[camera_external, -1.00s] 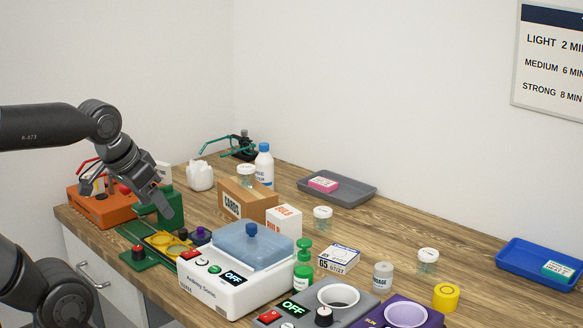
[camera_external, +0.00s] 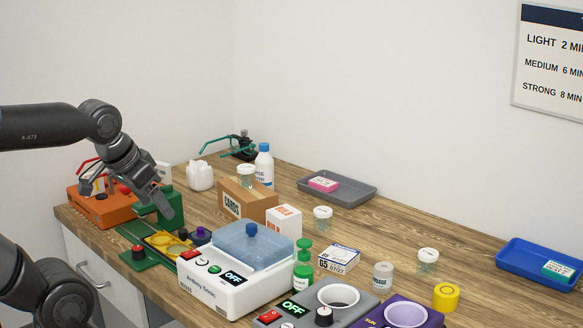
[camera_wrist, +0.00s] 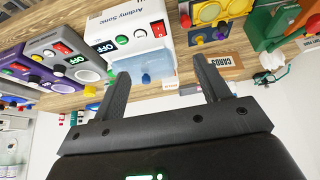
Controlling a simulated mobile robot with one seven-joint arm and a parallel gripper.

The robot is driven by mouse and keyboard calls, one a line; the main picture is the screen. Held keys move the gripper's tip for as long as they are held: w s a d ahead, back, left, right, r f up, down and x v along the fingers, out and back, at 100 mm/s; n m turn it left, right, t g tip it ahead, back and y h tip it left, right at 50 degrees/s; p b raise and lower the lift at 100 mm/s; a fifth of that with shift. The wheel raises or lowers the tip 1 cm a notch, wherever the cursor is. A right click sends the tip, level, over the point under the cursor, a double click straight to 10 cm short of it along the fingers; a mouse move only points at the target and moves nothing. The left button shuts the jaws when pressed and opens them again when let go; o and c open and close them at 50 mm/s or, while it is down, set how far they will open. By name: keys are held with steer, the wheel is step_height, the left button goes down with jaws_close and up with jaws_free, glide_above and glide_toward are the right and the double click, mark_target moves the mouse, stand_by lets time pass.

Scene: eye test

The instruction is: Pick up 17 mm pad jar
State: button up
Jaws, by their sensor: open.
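Several small clear jars with white lids stand on the wooden bench in the external view: one in the middle (camera_external: 323,218), one toward the right (camera_external: 428,262), and one (camera_external: 246,175) by the cardboard CARDS box. Their lid print is too small to read, so I cannot tell which is the 17 mm pad jar. My gripper (camera_external: 164,198) is over the left end of the bench, by the green device, away from these jars. In the wrist view my gripper (camera_wrist: 162,72) is open, with nothing between its fingers.
A white ultrasonic cleaner (camera_external: 215,281) stands at the front middle, with a grey warmer (camera_external: 365,308) to its right. The CARDS box (camera_external: 231,203) and a white BULB box (camera_external: 284,221) stand behind. A grey tray (camera_external: 356,190) and blue tray (camera_external: 513,253) lie farther back. Bench space between the trays is clear.

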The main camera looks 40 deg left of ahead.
steer(key=w+d+r+m+h, duration=0.1)
steer(key=w+d+r, duration=0.1)
steer(key=w, duration=0.5)
steer(key=w+d+r+m, duration=0.1)
steer(key=w+d+r, duration=0.2)
steer(key=w, duration=0.4)
steer(key=m+g+h, duration=0.2)
steer(key=m, duration=0.3)
glide_above(426, 253)
steer(key=s+a, duration=0.2)
steer(key=s, duration=0.1)
step_height(426, 253, down, 15)
steer(key=x, duration=0.5)
steer(key=shift+a+f, duration=0.1)
steer(key=shift+a, duration=0.15)
steer(key=x, duration=0.5)
steer(key=shift+w+d+f, duration=0.2)
steer(key=shift+w+f, duration=0.05)
steer(key=shift+f, duration=0.05)
steer(key=shift+c, duration=0.4)
